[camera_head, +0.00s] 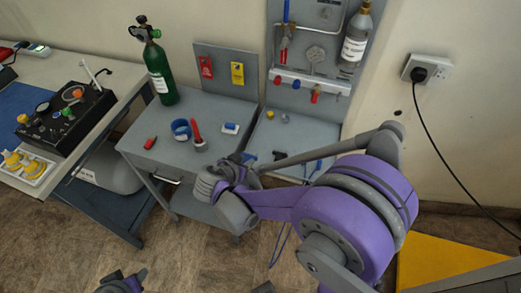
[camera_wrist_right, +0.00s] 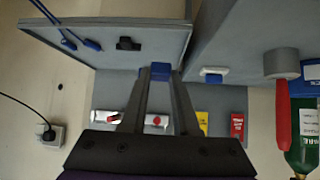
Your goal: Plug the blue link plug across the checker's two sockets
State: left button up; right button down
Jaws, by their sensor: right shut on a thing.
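My right gripper (camera_head: 240,160) is over the right side of the grey cart, seen from behind in the head view. In the right wrist view its long fingers (camera_wrist_right: 160,78) are shut on a small blue block, which looks like the blue link plug (camera_wrist_right: 161,71). The plug is mostly hidden by the gripper in the head view. A small white and blue unit (camera_head: 230,128) lies on the cart top and shows in the wrist view (camera_wrist_right: 212,75); I cannot tell whether it is the checker, and no sockets are clear. A purple and grey part of my left arm (camera_head: 122,282) shows at the bottom edge; its fingers are unclear.
A green cylinder (camera_head: 159,75), blue tape roll (camera_head: 181,129), red-handled tool (camera_head: 197,135) and red item (camera_head: 150,143) stand on the cart. A black piece (camera_head: 278,155) and blue leads (camera_head: 314,168) lie to the right. A pegboard with a bottle (camera_head: 355,40) rises behind.

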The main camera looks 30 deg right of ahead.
jog(key=s+a+r+p, duration=0.1)
jog(key=s+a+r, duration=0.1)
jog(key=s+a, duration=0.1)
jog(key=shift+s+a, duration=0.25)
jog(key=shift+a, duration=0.65)
